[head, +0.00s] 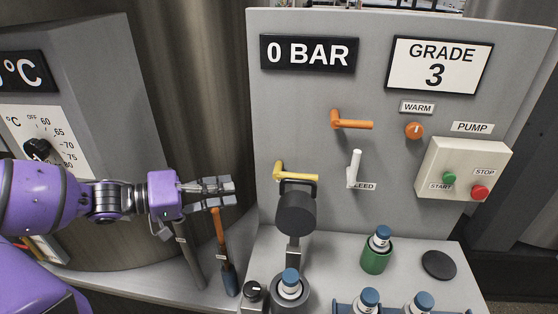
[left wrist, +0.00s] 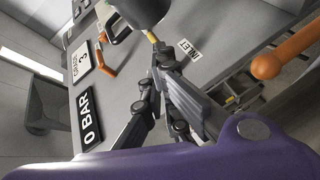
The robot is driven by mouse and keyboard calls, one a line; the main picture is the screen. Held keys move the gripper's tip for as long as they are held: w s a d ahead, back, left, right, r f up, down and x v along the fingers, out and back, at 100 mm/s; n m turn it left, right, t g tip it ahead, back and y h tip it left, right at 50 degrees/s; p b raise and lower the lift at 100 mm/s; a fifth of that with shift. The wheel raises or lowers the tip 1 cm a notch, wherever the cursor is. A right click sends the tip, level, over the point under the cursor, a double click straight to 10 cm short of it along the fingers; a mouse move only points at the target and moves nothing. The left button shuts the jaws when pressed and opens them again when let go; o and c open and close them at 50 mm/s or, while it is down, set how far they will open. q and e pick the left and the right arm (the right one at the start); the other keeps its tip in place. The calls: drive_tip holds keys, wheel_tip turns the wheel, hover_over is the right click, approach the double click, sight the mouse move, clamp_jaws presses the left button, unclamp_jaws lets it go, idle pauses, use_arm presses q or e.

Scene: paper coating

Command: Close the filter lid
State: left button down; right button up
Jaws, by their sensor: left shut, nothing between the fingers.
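The filter lid (head: 296,214) is a dark grey round cap, raised on a hinge arm (head: 293,250) in front of the grey panel. Below it stands the dark filter housing (head: 277,306), open at the top, with a white, blue-capped cartridge (head: 290,283) in it. My left gripper (head: 232,192) is shut and empty, to the left of the raised lid and apart from it in the head view. In the left wrist view, the shut fingers (left wrist: 163,55) point towards the dark lid (left wrist: 142,10), which is cut off at the top edge. My right gripper is not in view.
A yellow valve handle (head: 300,177) is just behind the lid. An orange-handled tool (head: 220,232) stands below my left gripper. A green cup (head: 376,258) with a blue-capped cartridge, a black disc (head: 438,264) and a blue rack (head: 343,308) are on the bench to the right.

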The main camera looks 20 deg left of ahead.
use_arm(q)
drive_tip(key=w+d+r+n+h+b, duration=0.1)
drive_tip(key=w+d+r+n+b, duration=0.1)
drive_tip(key=w+d+n, duration=0.3)
drive_tip(key=shift+w+d+r+t+h, duration=0.4)
drive_tip(key=shift+w+d, duration=0.6)
drive_tip(key=shift+d, duration=0.6)
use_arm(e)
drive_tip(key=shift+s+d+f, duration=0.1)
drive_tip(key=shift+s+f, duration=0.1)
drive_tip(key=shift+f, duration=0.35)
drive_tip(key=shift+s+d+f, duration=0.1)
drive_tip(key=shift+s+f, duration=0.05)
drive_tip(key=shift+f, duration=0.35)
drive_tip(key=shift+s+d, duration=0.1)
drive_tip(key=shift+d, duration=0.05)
